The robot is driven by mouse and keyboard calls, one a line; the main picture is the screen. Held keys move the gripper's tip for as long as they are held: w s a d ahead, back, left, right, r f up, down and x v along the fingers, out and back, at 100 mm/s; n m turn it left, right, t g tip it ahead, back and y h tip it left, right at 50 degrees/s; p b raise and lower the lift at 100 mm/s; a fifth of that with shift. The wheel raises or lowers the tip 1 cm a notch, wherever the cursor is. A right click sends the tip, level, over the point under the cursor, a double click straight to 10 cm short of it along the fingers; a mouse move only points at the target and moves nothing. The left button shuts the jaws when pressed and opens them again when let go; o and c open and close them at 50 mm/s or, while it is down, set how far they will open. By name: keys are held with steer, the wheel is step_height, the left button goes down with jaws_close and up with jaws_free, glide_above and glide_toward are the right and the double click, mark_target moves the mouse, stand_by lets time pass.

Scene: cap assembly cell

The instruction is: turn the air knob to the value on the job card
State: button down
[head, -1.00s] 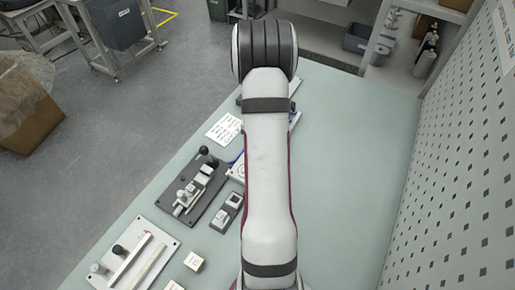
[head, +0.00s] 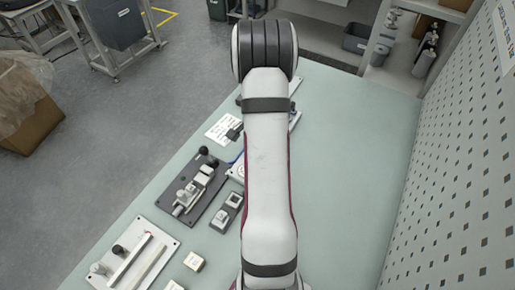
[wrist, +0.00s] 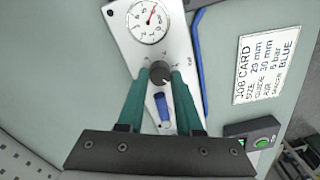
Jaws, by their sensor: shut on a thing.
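My gripper (wrist: 159,76) has its green fingers shut on the black air knob (wrist: 160,70) in the wrist view. The knob sits on a light plate (wrist: 178,45) below a round white gauge (wrist: 148,20) with a red needle. The needle points up and slightly right; its scale is too small to read surely. The job card (wrist: 262,55) lies to the right, and its air line appears to read 6 bar.
A blue fitting (wrist: 162,108) shows between my fingers, and a blue hose (wrist: 198,60) runs beside the plate. A dark box with a green button (wrist: 262,142) is at right. In the head view a dark fixture (head: 192,190) and a white fixture plate (head: 152,262) stand left of my arm.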

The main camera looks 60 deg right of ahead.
steer(key=shift+m, duration=0.4)
steer(key=c, duration=0.6)
jaws_free()
step_height(320, 180, up, 16)
steer(key=shift+f, duration=0.1)
